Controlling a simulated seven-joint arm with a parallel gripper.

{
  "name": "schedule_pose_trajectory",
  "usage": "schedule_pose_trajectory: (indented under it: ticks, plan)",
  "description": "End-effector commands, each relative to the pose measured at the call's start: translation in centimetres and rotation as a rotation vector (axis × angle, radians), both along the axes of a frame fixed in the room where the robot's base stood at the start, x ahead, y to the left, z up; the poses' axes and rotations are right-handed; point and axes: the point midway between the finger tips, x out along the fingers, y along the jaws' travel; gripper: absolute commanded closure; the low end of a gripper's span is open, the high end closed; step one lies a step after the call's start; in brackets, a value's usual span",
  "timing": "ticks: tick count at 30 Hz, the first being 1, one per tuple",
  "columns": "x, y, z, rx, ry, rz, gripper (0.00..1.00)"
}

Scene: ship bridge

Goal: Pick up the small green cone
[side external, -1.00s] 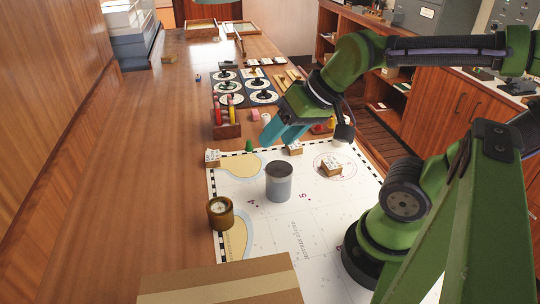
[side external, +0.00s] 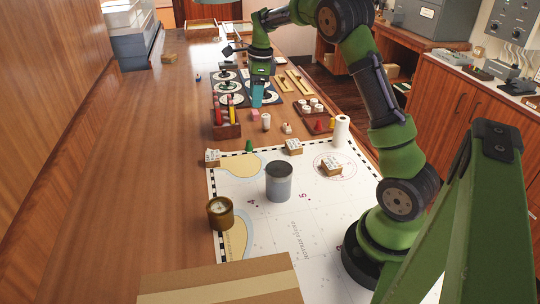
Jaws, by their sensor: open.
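The small green cone (side external: 249,146) stands upright near the far edge of the white chart (side external: 232,197), by a tan patch printed on it. My gripper (side external: 257,100) is farther back, above the area of the dark board with round white discs. Its teal fingers point down. It is open, with nothing visible between the fingers, and it is well apart from the cone.
A wooden rack (side external: 227,130) with red and yellow items stands behind the cone.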

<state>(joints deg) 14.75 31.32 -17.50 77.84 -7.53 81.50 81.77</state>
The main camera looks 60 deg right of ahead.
Motion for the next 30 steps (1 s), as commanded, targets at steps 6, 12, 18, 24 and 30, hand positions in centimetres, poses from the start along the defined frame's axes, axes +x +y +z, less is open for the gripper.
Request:
schedule_pose_trajectory:
  ticks: [6,12,18,24,30]
  plan:
    - [-0.1,0.5,-0.9,0.027,0.018,-0.113,0.46]
    - [0.3,0.8,-5.0,0.028,0.020,-0.112,0.46]
    - [0.7,1.1,-9.1,0.027,0.019,-0.111,0.46]
    - [1.0,1.2,-11.3,0.025,0.015,-0.109,0.46]
    - [1.5,1.4,-13.0,0.027,0.016,-0.108,0.46]
